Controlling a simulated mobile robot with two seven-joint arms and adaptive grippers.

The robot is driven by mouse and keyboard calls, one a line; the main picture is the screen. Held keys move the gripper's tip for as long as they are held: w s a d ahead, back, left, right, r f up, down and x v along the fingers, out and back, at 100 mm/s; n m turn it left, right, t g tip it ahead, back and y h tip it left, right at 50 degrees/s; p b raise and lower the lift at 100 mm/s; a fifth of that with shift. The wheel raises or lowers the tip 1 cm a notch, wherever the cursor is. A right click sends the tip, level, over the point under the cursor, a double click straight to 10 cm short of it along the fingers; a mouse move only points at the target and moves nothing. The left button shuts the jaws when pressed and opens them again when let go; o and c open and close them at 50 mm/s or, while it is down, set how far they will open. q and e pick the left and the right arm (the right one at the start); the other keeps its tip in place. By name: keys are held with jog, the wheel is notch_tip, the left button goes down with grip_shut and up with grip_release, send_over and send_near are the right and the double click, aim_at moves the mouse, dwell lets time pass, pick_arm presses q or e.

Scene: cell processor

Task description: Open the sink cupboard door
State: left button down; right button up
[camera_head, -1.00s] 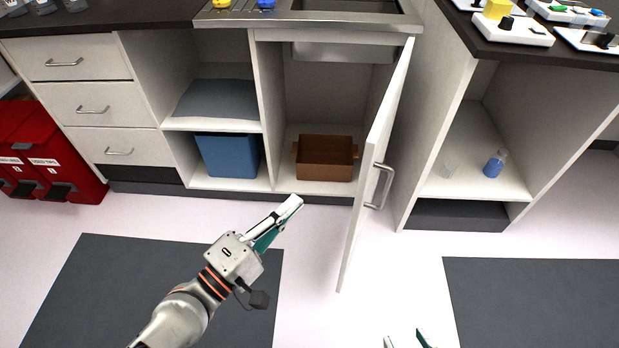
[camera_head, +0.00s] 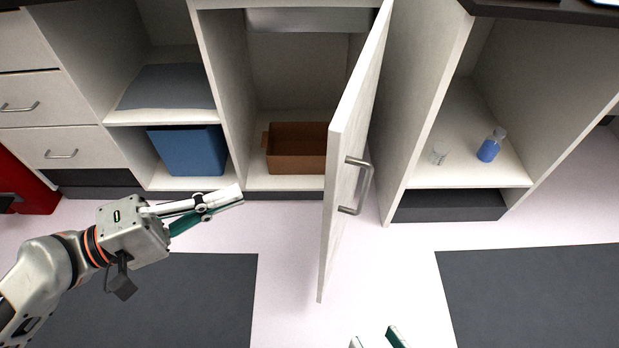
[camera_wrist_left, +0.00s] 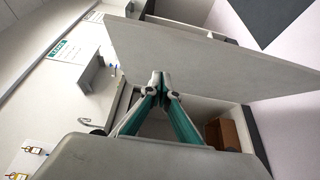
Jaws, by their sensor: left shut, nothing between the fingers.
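The sink cupboard door (camera_head: 345,140) stands wide open, hinged on its right side and swung out toward me. Its metal handle (camera_head: 361,186) is on the outer face, to the right. My left gripper (camera_head: 238,194) is shut and empty, left of the door and in front of the cupboard opening, apart from the door in the head view. In the left wrist view the door's panel (camera_wrist_left: 215,55) lies beyond the shut fingertips (camera_wrist_left: 159,75). My right gripper (camera_head: 376,340) shows only its fingertips at the bottom edge, apart from each other, with nothing seen between them.
A brown box (camera_head: 297,148) sits inside the cupboard. Left are open shelves with a blue bin (camera_head: 188,152), and drawers (camera_head: 40,148). Dark mats (camera_head: 540,290) lie on the floor.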

pick_arm(q)
jog(key=s+d+p+x, duration=0.1)
jog(key=s+p+x, duration=0.1)
jog(key=x, duration=1)
jog(key=shift+d, duration=0.45)
pick_arm(e)
jog(key=shift+w+d+r+n+h, duration=0.15)
jog(key=shift+w+d+r+n, duration=0.1)
jog(key=shift+d+n, duration=0.4)
jog(key=shift+w+d+r+n+h, duration=0.2)
jog(key=shift+d+n, duration=0.25)
jog(key=shift+d, duration=0.35)
pick_arm(q)
jog(key=shift+s, duration=0.1)
pick_arm(e)
jog(key=shift+w, duration=0.1)
